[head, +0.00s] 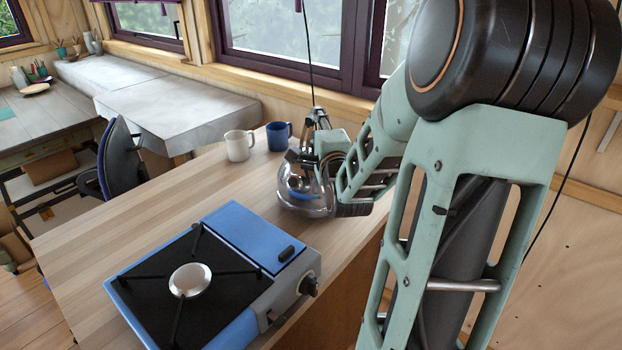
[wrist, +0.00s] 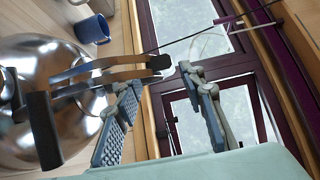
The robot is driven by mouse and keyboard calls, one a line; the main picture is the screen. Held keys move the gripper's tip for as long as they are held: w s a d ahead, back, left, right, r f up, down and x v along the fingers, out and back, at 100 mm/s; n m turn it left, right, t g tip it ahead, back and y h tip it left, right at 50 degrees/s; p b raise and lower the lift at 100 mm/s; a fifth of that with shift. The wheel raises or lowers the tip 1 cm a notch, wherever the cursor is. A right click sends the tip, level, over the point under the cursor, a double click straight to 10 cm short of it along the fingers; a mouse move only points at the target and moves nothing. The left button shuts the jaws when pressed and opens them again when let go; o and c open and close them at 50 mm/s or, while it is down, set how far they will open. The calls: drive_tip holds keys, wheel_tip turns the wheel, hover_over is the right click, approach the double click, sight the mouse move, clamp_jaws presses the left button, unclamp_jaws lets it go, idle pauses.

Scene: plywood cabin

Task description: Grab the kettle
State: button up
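The kettle (head: 305,198) is round and shiny metal. It is on the wooden counter, partly hidden by my arm in the head view. In the wrist view the kettle (wrist: 40,105) fills the left side, with its dark handle (wrist: 110,77) reaching right toward the gap between my fingers. My gripper (head: 317,132) is close to the kettle's upper side in the head view. In the wrist view my gripper (wrist: 165,115) has its two fingers spread wide apart, with nothing clamped between them. Whether a finger touches the handle, I cannot tell.
A blue camping stove (head: 250,240) with a black top stands at the front of the counter (head: 110,225). A white mug (head: 239,146) and a blue mug (head: 279,136) stand behind the kettle. Windows (head: 270,35) line the back wall. The counter's left part is clear.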

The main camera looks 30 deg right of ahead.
drive_tip(key=shift+r+x, duration=0.15)
drive_tip(key=shift+x, duration=1)
drive_tip(key=shift+r+x, duration=0.15)
drive_tip(key=shift+x, duration=0.95)
drive_tip(key=shift+a, duration=0.15)
drive_tip(key=shift+c, duration=0.7)
clamp_jaws()
drive_tip(key=shift+w+r, duration=0.2)
drive_tip(key=shift+r, duration=0.1)
